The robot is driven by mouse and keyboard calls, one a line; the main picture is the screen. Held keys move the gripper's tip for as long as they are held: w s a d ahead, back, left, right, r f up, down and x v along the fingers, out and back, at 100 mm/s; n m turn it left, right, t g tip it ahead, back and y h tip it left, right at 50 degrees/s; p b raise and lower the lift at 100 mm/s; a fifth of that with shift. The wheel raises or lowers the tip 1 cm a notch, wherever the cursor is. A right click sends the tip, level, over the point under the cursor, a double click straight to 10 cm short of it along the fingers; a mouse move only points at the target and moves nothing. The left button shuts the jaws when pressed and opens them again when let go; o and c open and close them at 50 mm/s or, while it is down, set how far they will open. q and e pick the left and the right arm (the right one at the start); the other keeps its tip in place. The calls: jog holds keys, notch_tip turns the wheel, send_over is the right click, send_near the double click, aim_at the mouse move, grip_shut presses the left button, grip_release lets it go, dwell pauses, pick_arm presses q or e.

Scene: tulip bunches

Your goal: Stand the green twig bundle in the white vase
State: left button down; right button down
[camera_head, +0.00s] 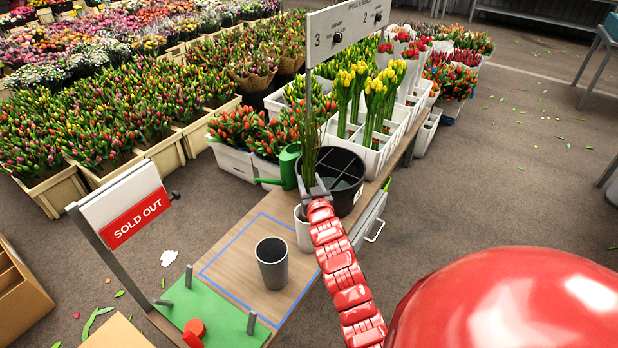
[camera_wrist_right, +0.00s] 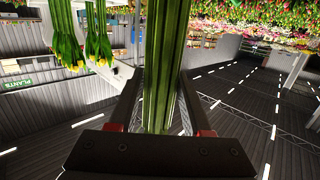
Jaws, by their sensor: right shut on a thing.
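The green twig bundle (camera_head: 311,163) is upright, its tall thin stems rising beside the black bucket. My right gripper (camera_head: 315,193) is shut on the bundle near its lower part. In the right wrist view the green stems (camera_wrist_right: 166,65) run between the two dark fingers. The white vase (camera_head: 303,230) stands on the wooden bench just below my right gripper. The gripper and arm partly cover its rim, so I cannot tell whether the stem ends are inside it. My left gripper is not in view.
A grey cup (camera_head: 272,268) stands inside the blue outline on the bench (camera_head: 243,243). A black bucket (camera_head: 343,190) and green watering can (camera_head: 283,168) are close behind the vase. White crates of yellow tulips (camera_head: 377,158) stand farther back. A green mat (camera_head: 222,322) lies in front.

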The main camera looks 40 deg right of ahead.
jog(key=shift+f+b, duration=1.45)
jog(key=shift+f, duration=1.65)
jog(key=shift+f+b, duration=0.3)
jog(key=shift+c, duration=1.3)
grip_release()
jog(key=shift+o, duration=0.3)
jog(key=shift+o, duration=1)
